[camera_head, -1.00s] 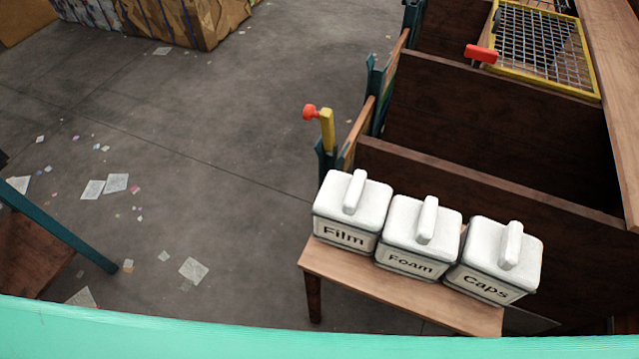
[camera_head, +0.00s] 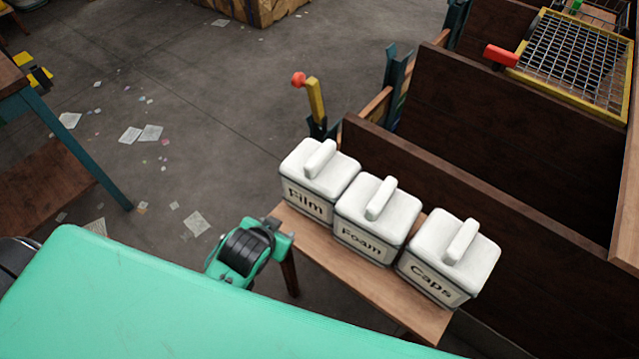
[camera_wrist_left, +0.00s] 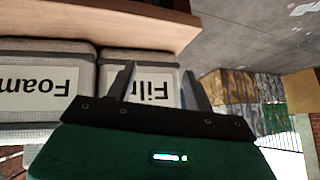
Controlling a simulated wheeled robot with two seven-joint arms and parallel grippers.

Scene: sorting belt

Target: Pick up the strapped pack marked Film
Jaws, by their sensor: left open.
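The white strapped pack marked Film (camera_head: 318,175) stands upright at the left end of a row on a narrow wooden bench (camera_head: 385,297). It has a raised white handle on top. In the left wrist view, which looks upside down, the Film pack (camera_wrist_left: 145,84) is just past my left gripper (camera_wrist_left: 159,68). The fingers are open and spread, with the Film label showing between them and partly covered by the left one. Contact cannot be told. In the head view the fingers do not show clearly. My right gripper is not in view.
The similar packs Foam (camera_head: 362,240) and Caps (camera_head: 435,285) stand close beside it in the row. Dark wooden partitions (camera_head: 480,215) and a yellow-framed mesh (camera_head: 570,65) rise behind. A red-knobbed yellow lever (camera_head: 314,100) is behind Film. Open littered floor (camera_head: 200,130) lies left.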

